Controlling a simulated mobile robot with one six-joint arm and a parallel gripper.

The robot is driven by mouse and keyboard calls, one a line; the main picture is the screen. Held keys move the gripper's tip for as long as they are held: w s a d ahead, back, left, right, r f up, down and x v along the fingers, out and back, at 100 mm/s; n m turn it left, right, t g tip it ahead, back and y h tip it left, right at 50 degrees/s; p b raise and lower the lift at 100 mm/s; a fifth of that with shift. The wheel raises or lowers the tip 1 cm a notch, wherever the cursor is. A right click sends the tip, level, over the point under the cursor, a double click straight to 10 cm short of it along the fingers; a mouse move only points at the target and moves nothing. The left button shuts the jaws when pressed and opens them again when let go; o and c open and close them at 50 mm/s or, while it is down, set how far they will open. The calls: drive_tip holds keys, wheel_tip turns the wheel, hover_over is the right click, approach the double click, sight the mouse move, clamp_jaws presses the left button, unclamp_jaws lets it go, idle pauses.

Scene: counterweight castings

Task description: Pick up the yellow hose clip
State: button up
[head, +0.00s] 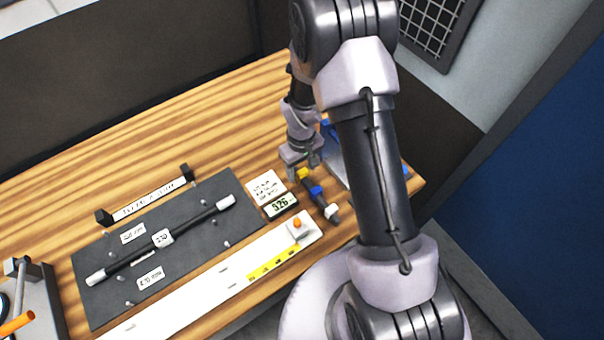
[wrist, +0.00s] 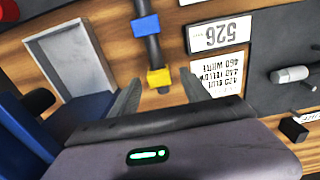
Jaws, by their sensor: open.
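The yellow hose clip (head: 303,174) sits at the far end of a short dark bar on the wooden table in the head view. It also shows in the wrist view (wrist: 158,77), between the fingertips of my gripper. A blue clip (head: 316,190) and a white clip (head: 332,212) sit further along the same bar; the blue one is in the wrist view too (wrist: 146,27). My gripper (head: 307,170) is open, with one finger on each side of the yellow clip's line in the wrist view (wrist: 160,92). I cannot tell how far above the clip the fingers are.
A display reading 526 (head: 281,206) and a printed card (head: 266,188) lie left of the bar. A dark board (head: 200,240) holds a long rod. A white strip (head: 205,285) runs along the front. A grey tray (wrist: 70,62) lies on the bar's other side.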

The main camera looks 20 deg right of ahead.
drive_tip(key=shift+w+f, duration=0.1)
drive_tip(key=shift+f, duration=0.8)
drive_tip(key=c, duration=1.1)
